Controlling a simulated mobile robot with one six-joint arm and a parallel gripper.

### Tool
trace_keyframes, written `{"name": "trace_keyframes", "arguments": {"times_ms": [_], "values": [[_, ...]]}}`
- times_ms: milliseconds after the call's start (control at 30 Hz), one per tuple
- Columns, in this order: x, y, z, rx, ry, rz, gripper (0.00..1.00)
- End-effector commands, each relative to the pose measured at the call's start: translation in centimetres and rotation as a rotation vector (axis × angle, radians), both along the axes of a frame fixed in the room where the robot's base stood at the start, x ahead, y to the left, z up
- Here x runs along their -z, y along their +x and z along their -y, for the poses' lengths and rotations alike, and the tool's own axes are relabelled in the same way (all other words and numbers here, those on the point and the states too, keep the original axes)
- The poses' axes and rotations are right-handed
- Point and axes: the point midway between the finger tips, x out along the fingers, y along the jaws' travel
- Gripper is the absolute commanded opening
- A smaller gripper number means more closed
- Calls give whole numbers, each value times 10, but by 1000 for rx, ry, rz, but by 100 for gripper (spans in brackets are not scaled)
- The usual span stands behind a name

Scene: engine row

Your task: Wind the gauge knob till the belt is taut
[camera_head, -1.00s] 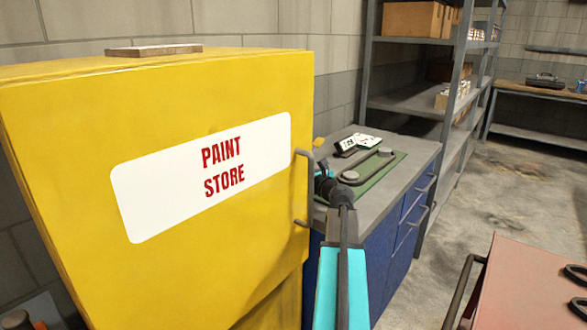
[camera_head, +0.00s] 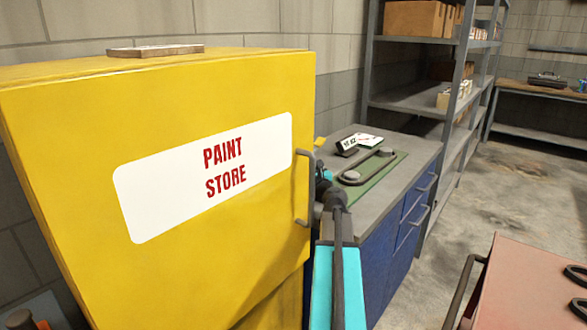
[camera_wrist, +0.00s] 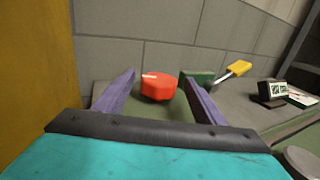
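In the wrist view, a red faceted knob (camera_wrist: 158,88) with a white mark on top stands on the green base, ahead of and between my gripper's fingers. My gripper (camera_wrist: 157,77) is open, with a finger on either side of the knob; I cannot tell whether either touches it. In the head view, the belt (camera_head: 368,166) loops around two grey pulleys on a green plate (camera_head: 386,180) on the bench. How taut it is cannot be told. A small readout (camera_wrist: 272,90) stands at the right, its digits unreadable. The knob and fingertips are hidden in the head view.
The yellow paint store cabinet (camera_head: 80,150) stands close left of my arm, its handle (camera_head: 300,188) jutting out. A yellow-ended part (camera_wrist: 237,68) sticks up right of the knob. A block wall (camera_wrist: 140,38) is behind. The grey bench top (camera_head: 418,154) is clear at its right.

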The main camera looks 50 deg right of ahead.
Motion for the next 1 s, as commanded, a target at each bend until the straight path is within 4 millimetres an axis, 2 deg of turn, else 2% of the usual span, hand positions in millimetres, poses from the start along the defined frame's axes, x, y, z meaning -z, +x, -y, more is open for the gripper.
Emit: {"name": "trace_keyframes", "arguments": {"times_ms": [467,1000], "values": [[1,-7,-3,-1,0,0,63],[1,-59,-19,1,0,0,63]]}}
